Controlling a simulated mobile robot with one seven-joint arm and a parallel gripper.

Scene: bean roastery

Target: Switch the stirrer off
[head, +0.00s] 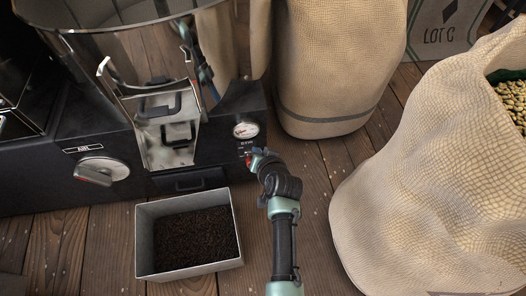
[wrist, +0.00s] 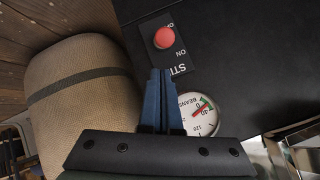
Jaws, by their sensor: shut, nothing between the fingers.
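The stirrer switch has a round red knob (wrist: 164,38) on a dark plate. In the wrist view the plate reads ON on one side and a partly legible word on the other; which way the knob is set I cannot tell. The stirrer label below it is partly hidden by my fingers. In the head view the red knob (head: 248,159) shows only as a small spot beside my fingertips. My gripper (wrist: 160,73) is shut and empty, its blue fingertips pointing at the plate just below the knob. In the head view my gripper (head: 256,154) is close to the machine's front.
A dial gauge (head: 245,130) sits above the switch. A box of dark beans (head: 141,230) stands on the floor, left of my arm. Sacks (head: 325,125) stand behind and to the right (head: 400,205).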

